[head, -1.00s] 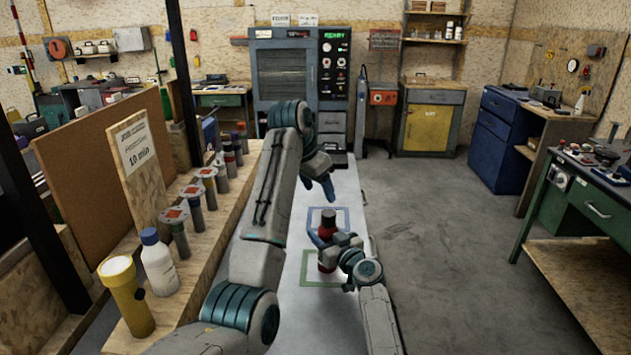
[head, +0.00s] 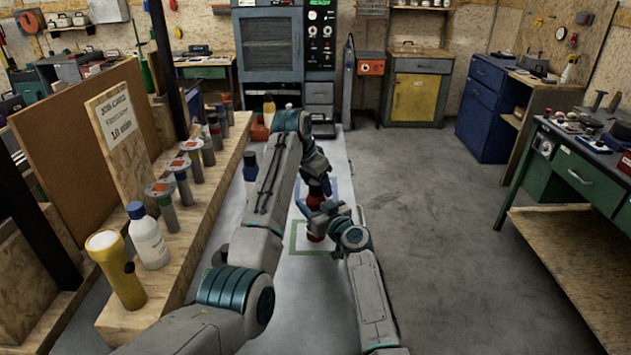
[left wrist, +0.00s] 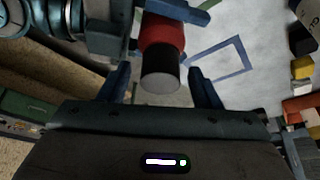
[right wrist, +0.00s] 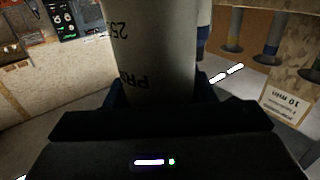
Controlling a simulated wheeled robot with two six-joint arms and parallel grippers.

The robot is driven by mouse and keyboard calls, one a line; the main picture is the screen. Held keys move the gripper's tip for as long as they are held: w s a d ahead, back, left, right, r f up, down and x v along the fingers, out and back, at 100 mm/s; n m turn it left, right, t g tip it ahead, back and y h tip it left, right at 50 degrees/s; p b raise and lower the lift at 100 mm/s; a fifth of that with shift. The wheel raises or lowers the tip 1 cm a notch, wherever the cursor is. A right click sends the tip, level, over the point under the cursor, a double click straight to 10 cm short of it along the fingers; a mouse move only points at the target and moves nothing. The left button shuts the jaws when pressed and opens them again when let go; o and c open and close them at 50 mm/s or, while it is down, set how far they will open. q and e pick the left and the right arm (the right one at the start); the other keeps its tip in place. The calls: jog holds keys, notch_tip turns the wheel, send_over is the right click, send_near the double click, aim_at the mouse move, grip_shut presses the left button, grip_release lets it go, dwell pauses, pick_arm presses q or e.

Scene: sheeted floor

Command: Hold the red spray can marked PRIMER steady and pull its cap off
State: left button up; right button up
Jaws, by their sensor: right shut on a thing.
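The red spray can (head: 315,236) stands upright at the green outlined square on the white sheet. My right gripper (head: 318,213) is shut around its body. In the right wrist view the can body (right wrist: 155,55) looks pale grey, with upside-down lettering starting "PR". The can's dark cap (left wrist: 160,80) faces the left wrist camera, with the red body beyond it. My left gripper (left wrist: 160,88) is open, with one finger on each side of the cap end and visible gaps. In the head view my left gripper (head: 319,178) is just above the can and partly hides the cap.
A blue outlined square (head: 331,186) lies behind the can on the white sheet (head: 285,300). A wooden ledge (head: 195,235) at left carries a yellow flashlight (head: 117,270), a white bottle (head: 148,237) and several tubes. Grey floor (head: 430,230) is clear at right.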

pick_arm(q)
jog(key=c, duration=1)
jog(key=shift+r, duration=0.25)
jog(key=shift+r, duration=0.95)
jog(key=shift+r, duration=0.1)
jog(key=shift+r, duration=1.9)
pick_arm(e)
jog(key=o, duration=1.4)
jog(key=shift+o, duration=0.2)
